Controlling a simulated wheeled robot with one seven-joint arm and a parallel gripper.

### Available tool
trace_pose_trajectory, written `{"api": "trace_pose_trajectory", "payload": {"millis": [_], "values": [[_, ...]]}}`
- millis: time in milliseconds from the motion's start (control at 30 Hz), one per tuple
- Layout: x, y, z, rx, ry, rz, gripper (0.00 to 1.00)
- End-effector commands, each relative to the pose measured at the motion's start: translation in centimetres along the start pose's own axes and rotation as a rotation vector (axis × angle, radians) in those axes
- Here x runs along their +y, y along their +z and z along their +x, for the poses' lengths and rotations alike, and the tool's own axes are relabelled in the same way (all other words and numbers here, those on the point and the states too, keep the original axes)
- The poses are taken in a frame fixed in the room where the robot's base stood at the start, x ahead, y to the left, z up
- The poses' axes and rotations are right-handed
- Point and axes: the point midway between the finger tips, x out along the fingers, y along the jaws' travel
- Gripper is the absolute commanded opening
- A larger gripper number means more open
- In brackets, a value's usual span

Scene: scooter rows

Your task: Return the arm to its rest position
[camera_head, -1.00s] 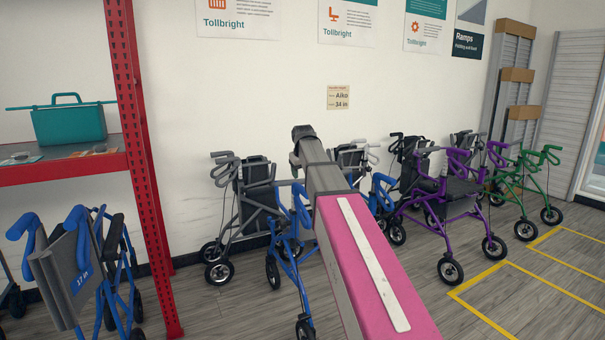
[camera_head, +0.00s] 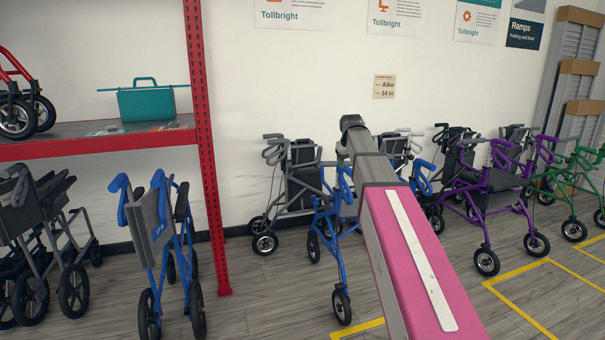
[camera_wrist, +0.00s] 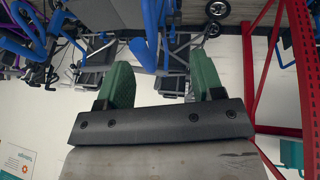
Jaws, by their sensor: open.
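My arm, a pink and grey link with a white strip, reaches forward from the bottom of the head view toward the wall. My gripper shows in the wrist view (camera_wrist: 160,88) with two green fingers held wide apart and nothing between them. The fingers are not clearly visible in the head view. The wrist view is upside down, with rollators at its top and the wall below.
Blue (camera_head: 340,240), grey (camera_head: 300,180) and purple (camera_head: 485,195) rollators stand around my arm, with a green one (camera_head: 575,185) at right. A red shelf (camera_head: 100,145) holds a teal bag (camera_head: 152,104). Yellow lines (camera_head: 520,318) mark floor at lower right.

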Motion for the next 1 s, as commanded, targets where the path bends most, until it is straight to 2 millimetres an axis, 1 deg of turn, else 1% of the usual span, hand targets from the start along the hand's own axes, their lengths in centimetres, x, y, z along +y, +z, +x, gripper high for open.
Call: {"api": "trace_pose_trajectory", "payload": {"millis": [67, 367, 567, 667, 767, 867, 900, 967, 1000], "values": [[0.0, 0.0, 0.0, 0.000, 0.000, 0.000, 0.61], [-1.0, 2.6, 2.4, -0.026, -0.013, 0.021, 0.61], [-2.1, 5.3, 4.7, -0.052, -0.025, 0.041, 0.61], [-2.8, 7.1, 6.2, -0.069, -0.033, 0.056, 0.61], [-3.7, 9.4, 7.8, -0.090, -0.042, 0.073, 0.61], [-4.9, 12.5, 9.9, -0.119, -0.054, 0.096, 0.61], [-5.5, 14.0, 10.8, -0.133, -0.059, 0.108, 0.61], [-6.4, 16.4, 12.2, -0.156, -0.068, 0.126, 0.61], [-7.1, 18.1, 13.1, -0.172, -0.073, 0.138, 0.61]]}}
